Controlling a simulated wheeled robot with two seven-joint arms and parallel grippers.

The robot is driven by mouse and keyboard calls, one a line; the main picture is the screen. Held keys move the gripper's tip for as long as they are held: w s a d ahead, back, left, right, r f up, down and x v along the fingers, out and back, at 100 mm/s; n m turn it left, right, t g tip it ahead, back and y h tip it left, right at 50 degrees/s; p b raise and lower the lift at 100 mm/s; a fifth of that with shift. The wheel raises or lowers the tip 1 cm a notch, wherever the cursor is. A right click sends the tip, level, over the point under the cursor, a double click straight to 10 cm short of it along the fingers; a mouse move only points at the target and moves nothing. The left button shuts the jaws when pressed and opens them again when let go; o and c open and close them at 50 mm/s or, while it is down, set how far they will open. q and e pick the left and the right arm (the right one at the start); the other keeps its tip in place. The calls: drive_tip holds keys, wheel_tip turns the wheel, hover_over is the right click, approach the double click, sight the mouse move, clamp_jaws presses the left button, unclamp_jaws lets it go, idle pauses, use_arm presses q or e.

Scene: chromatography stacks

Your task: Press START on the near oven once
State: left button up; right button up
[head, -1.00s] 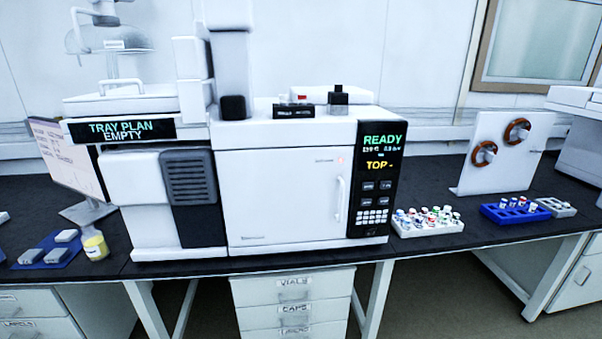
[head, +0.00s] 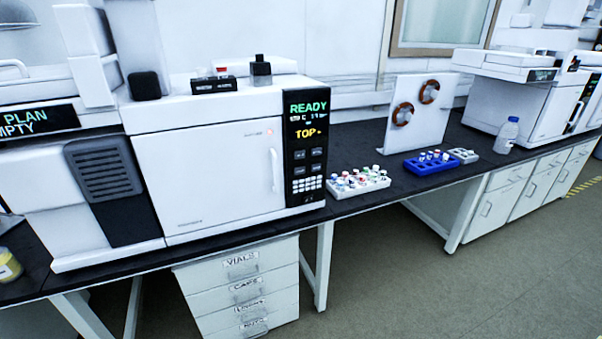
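The near oven (head: 205,178) is a white box on the dark bench, with its door closed and a handle on the right. Its black control panel (head: 305,145) is at its right side. The display (head: 308,118) reads READY in green and TOP in yellow. Several dark keys (head: 307,168) sit below the display, with a white keypad (head: 307,184) under them. The key labels are too small to read, so I cannot tell which one is START. Neither of my grippers is in view.
A white rack of vials (head: 357,182) stands on the bench right of the oven. A blue rack (head: 432,162) and a white board (head: 417,112) with two brown rings are further right. Drawers (head: 240,285) are below the bench. The floor (head: 450,290) at front right is clear.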

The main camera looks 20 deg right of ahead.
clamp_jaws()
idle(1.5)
